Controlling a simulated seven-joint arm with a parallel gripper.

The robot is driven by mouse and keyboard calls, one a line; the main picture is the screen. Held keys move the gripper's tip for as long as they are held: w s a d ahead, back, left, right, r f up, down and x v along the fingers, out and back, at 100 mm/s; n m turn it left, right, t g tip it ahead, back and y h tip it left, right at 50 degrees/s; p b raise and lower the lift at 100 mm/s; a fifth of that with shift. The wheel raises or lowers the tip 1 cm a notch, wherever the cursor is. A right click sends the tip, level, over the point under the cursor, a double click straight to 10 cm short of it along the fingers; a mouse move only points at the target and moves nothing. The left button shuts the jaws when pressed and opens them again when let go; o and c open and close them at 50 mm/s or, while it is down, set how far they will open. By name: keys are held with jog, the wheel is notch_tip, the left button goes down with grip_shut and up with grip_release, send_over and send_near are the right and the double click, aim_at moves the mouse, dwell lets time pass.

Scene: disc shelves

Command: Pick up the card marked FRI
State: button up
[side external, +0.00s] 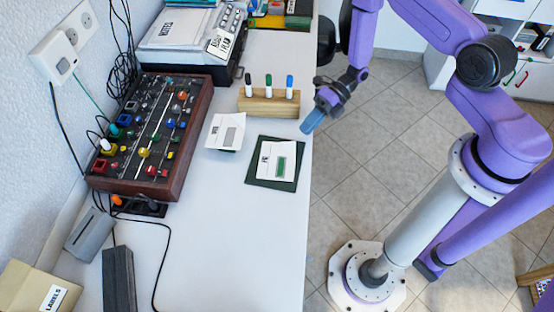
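Two white cards lie on the white table. One card (225,132) has a grey rectangle and lies left of the other, slightly tilted in the picture. The other card (276,160) has a green rectangle and lies on a dark green mat (258,182). Both carry small dark print that I cannot read, so I cannot tell which is marked FRI. My gripper (312,122) is at the table's right edge, up and right of both cards and apart from them. Its blue tips point down-left; whether they are open or shut does not show clearly.
A wooden block (268,105) with three markers stands behind the cards. A control panel box (150,135) with coloured knobs is on the left. The table's front right is clear.

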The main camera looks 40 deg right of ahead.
aim_at(298, 145)
jog(key=shift+s+x, duration=0.15)
jog(key=shift+x, duration=1.15)
jog(key=shift+s+x, duration=0.1)
jog(key=shift+x, duration=1.2)
grip_shut()
jog(key=shift+d, duration=0.1)
